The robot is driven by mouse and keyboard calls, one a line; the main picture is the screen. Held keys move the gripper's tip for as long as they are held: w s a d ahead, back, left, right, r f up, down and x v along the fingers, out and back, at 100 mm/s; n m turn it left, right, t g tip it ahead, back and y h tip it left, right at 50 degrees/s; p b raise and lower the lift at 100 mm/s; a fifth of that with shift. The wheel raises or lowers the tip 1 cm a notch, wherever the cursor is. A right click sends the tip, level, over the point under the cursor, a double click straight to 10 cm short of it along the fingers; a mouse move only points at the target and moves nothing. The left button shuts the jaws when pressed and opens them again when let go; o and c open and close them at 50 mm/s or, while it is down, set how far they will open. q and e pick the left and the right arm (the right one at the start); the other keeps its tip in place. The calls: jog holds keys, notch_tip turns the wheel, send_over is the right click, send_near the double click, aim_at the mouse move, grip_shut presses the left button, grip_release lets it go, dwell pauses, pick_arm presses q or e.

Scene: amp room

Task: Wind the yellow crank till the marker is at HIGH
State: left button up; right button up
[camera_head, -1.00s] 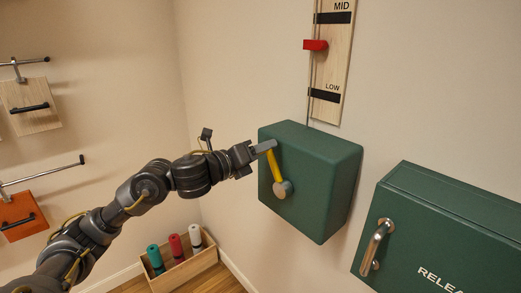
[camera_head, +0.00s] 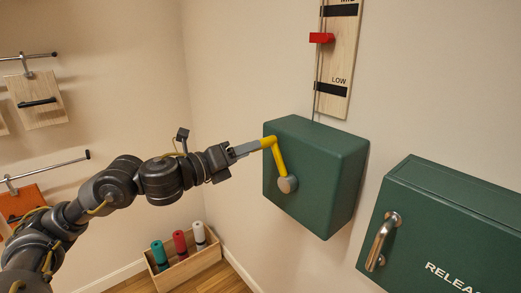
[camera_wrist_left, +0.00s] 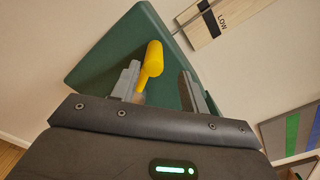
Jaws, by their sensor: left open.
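The yellow crank (camera_head: 279,160) turns on a round grey hub (camera_head: 287,184) on the front of a green box (camera_head: 325,165). Its arm points up and slightly left, and its handle sticks out toward my left gripper (camera_head: 258,147). The left gripper is open at the handle's end. In the left wrist view, the yellow handle (camera_wrist_left: 152,60) lies between the spread fingers (camera_wrist_left: 160,85), nearer the left one. The red marker (camera_head: 321,38) is on the wooden scale (camera_head: 335,62), between LOW and MID, nearer MID. HIGH is out of view. My right gripper is not in view.
A second green box (camera_head: 450,215) with a metal handle (camera_head: 381,240) is on the wall at right. A wooden bin (camera_head: 184,268) with several coloured rolls stands on the floor. Boards hang from wall rods (camera_head: 45,172) at left. The wall between is bare.

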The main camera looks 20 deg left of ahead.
pick_arm(q)
jog(key=shift+b+v, duration=0.35)
jog(key=shift+v, duration=1.5)
jog(key=shift+d, duration=0.1)
jog(key=n+p, duration=0.2)
jog(key=n, duration=0.6)
jog(key=s+a+n+p, duration=0.1)
jog(key=n+p, duration=0.2)
jog(key=n, duration=0.5)
jog(key=n+p, duration=0.2)
jog(key=n, duration=0.7)
jog(key=shift+s+a+p, duration=0.2)
jog(key=shift+a+p, duration=0.2)
jog(key=shift+w, duration=0.1)
